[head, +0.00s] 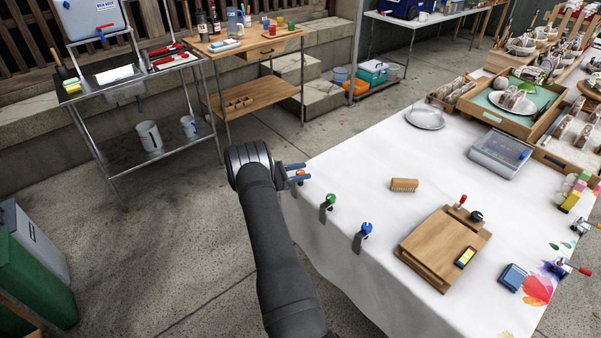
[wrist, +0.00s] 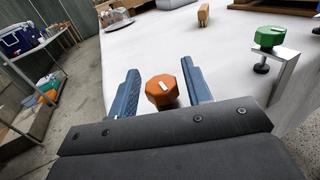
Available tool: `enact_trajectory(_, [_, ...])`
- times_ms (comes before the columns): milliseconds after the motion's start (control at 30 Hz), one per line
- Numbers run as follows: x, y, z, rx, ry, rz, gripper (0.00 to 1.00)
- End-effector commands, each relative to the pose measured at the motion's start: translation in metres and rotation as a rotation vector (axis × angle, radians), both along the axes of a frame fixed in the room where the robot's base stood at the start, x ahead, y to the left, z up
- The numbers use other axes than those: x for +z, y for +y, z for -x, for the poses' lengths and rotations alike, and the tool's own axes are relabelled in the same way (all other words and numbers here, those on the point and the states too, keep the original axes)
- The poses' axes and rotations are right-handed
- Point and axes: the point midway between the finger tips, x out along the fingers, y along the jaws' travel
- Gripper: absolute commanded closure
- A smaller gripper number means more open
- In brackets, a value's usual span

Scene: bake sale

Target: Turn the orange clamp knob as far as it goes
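The orange clamp knob (wrist: 162,91) is faceted, with a small white mark on its top. In the wrist view it sits between the two blue fingers of my gripper (wrist: 163,88). A gap shows between the knob and each finger, wider on the left. In the head view my gripper (head: 297,173) is at the table's left corner, and a bit of the orange knob (head: 300,173) shows by the fingertips. The fingers are open around the knob. The clamp below the knob is hidden.
A green-knobbed clamp (head: 330,200) and a blue-knobbed clamp (head: 365,230) stand along the same table edge. A wooden brush (head: 404,185) and a wooden board (head: 430,259) lie on the white tablecloth (head: 355,160). The cloth near the corner is clear.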

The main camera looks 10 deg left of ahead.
Motion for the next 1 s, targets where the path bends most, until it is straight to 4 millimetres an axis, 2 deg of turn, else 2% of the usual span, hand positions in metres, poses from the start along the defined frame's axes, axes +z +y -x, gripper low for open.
enact_trajectory(300, [0.000, 0.001, 0.000, 0.001, 0.000, 0.000, 0.50])
enact_trajectory(467, [0.000, 0.015, 0.006, 0.002, 0.000, 0.001, 0.50])
enact_trajectory(1000, [0.000, 0.130, 0.051, 0.003, -0.001, 0.000, 0.50])
